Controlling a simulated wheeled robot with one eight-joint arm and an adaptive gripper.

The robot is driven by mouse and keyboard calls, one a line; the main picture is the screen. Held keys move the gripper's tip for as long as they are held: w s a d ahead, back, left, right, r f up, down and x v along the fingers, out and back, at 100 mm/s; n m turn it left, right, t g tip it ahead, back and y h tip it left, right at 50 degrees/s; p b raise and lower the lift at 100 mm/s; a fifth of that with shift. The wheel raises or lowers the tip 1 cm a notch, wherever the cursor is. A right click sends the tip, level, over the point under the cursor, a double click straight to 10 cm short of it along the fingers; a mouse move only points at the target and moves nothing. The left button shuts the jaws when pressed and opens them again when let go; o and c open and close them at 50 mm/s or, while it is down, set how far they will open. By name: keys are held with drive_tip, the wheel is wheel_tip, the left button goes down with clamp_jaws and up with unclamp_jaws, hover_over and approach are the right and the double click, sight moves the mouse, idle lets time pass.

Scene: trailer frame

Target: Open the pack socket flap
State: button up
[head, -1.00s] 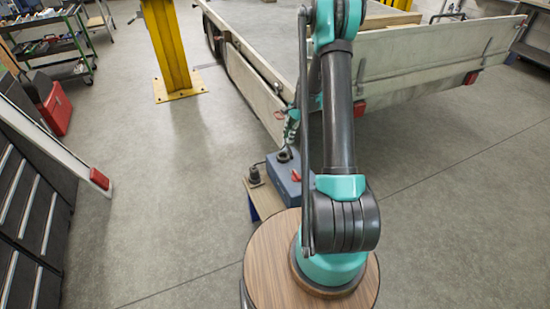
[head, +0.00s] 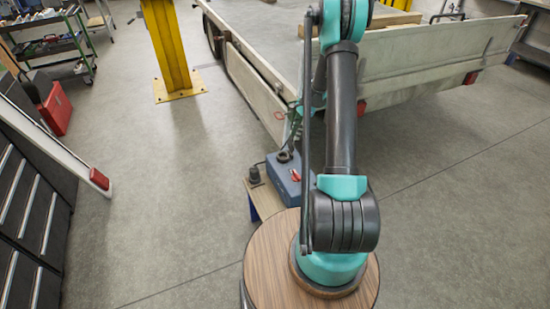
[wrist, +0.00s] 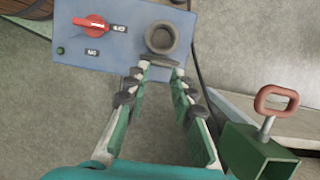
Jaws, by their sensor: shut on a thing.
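The pack is a blue-grey box (head: 287,180) low beside the trailer corner; it also shows at the top of the wrist view (wrist: 100,50). It has a red rotary switch (wrist: 92,25) and a round dark socket (wrist: 161,38) whose ring stands open to view. My gripper (wrist: 162,65) reaches to the near side of this socket, its fingertips drawn in on a small dark piece at the box edge, which looks like the socket flap (wrist: 162,62). The fingertips hide most of that piece, so its angle is hard to tell. In the head view my arm hides most of the gripper.
A black plug (head: 254,175) stands left of the box on a small wooden stand. The trailer (head: 300,60) lies beyond. In the wrist view a red loop handle (wrist: 276,100) and green square tube (wrist: 255,155) sit close right of my gripper.

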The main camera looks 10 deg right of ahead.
drive_tip(key=shift+w+d, duration=0.15)
drive_tip(key=shift+d, duration=0.35)
drive_tip(key=shift+w+d+f, duration=0.1)
drive_tip(key=shift+w+d, duration=0.05)
drive_tip(key=shift+d, duration=0.5)
clamp_jaws()
drive_tip(key=shift+o, duration=1.9)
unclamp_jaws()
drive_tip(key=shift+r, duration=2.5)
